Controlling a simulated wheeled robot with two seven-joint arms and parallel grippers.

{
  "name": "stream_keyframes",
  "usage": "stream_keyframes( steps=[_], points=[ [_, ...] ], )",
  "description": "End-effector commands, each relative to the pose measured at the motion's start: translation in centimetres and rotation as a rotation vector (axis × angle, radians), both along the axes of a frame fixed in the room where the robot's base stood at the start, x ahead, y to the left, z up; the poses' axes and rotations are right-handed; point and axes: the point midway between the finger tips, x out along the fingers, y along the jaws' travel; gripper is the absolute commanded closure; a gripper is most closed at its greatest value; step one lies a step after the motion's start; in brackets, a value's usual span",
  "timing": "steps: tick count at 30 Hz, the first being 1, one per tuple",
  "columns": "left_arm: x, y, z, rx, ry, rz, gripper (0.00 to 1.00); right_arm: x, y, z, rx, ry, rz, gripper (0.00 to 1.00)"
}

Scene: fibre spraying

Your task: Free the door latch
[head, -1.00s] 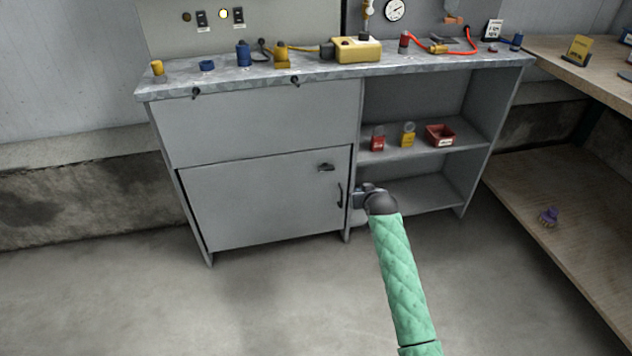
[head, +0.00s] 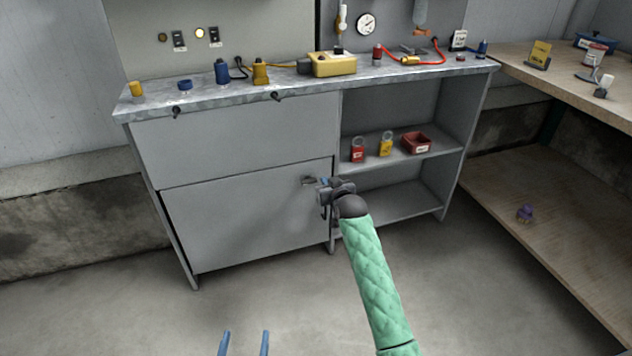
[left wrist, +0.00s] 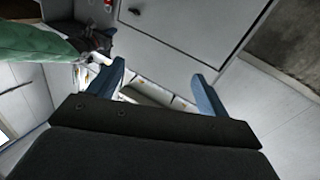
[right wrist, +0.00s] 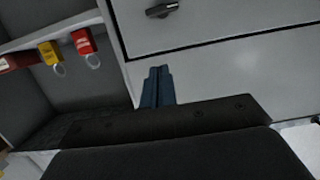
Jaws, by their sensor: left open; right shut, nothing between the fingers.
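The grey cabinet door (head: 235,225) is closed. Its small dark latch (head: 308,181) sits near the door's upper right corner; it also shows in the right wrist view (right wrist: 161,10) and the left wrist view (left wrist: 134,11). My right gripper (head: 323,182) is shut and empty just right of the latch in the head view. In the right wrist view its fingertips (right wrist: 157,70) lie below the latch in the picture; I cannot tell the distance. My left gripper (head: 245,332) is open and empty at the bottom of the head view, well in front of the door.
Open shelves (head: 400,155) beside the door hold a red padlock (head: 358,150), a yellow padlock (head: 386,145) and a red bin (head: 416,143). The floor in front is clear.

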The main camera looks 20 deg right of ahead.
Motion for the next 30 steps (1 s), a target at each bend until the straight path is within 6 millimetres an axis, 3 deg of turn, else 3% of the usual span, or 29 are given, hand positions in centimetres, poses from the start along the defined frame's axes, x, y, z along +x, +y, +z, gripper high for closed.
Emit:
stream_keyframes(
  steps=[6,11,30],
  points=[
    [0.1,0.0,0.3,-0.002,-0.01,0.0,0.22,0.3,0.0,-0.1,0.0,0.0,0.0,1.0],
    [0.3,0.0,1.9,-0.014,-0.06,0.005,0.22,1.4,0.0,-0.4,0.001,-0.001,0.0,1.0],
    [0.5,0.7,13.3,-0.095,-0.408,0.029,0.22,8.1,0.3,-2.1,0.001,0.001,0.0,1.0]
  ],
)
